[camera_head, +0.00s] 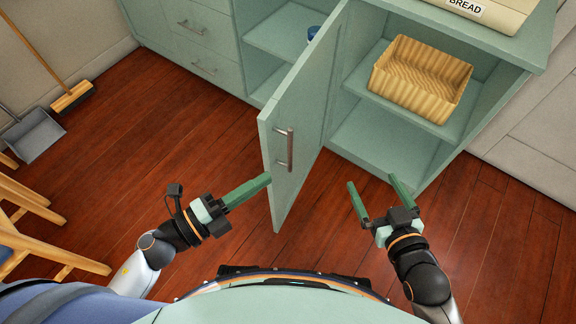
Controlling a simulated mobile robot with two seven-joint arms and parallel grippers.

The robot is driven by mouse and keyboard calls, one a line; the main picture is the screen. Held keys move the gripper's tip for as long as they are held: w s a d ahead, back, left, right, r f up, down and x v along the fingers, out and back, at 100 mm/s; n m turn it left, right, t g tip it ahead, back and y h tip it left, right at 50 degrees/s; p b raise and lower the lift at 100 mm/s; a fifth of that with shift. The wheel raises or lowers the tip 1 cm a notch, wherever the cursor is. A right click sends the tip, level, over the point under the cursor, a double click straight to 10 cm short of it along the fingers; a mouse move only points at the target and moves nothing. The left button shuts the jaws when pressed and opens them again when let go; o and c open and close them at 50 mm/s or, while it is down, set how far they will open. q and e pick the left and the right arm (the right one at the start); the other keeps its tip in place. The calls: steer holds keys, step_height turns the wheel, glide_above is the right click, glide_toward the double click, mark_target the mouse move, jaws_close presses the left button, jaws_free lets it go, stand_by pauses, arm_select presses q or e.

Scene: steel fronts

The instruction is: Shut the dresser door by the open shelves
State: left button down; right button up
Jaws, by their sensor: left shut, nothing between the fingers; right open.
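The green dresser door (303,115) stands wide open and juts out toward me, with a vertical metal handle (290,149) on its right-hand face. To its right are open shelves (440,122); to its left is the compartment (275,50) behind the door. My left gripper (268,178) is shut and empty, its tips close to the door's free edge, low on its left side; I cannot tell if they touch. My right gripper (370,184) is open and empty, to the right of the door and in front of the shelves.
A wicker basket (421,80) sits on the upper open shelf. A bread box (490,12) stands on top. A drawer unit (190,40) is at the left. A broom (72,97), a dustpan (33,134) and a wooden chair (45,215) stand further left. The floor before the dresser is clear.

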mark_target(290, 155)
arm_select(q)
steer(key=shift+m+g, duration=0.4)
steer(key=shift+m, duration=0.3)
steer(key=w+d, duration=0.1)
steer(key=w, duration=0.1)
steer(key=w+d, duration=0.2)
steer(key=w, duration=0.1)
steer(key=w+d+f, duration=0.1)
steer(key=w+d, duration=0.1)
steer(key=shift+w+d, duration=0.25)
steer(key=shift+w+a+r+b, duration=0.1)
steer(key=shift+a+b, duration=0.15)
steer(key=shift+b, duration=0.05)
arm_select(e)
steer(key=shift+w+r+n+t+y, duration=0.2)
steer(key=shift+w+r+t, duration=0.15)
steer(key=shift+r, duration=0.35)
steer(key=shift+w+r+n+t+y, duration=0.1)
steer(key=shift+w+r+t+y, duration=0.2)
steer(key=shift+r, duration=0.35)
arm_select(q)
steer(key=shift+h, duration=0.3)
arm_select(e)
steer(key=shift+s, duration=0.1)
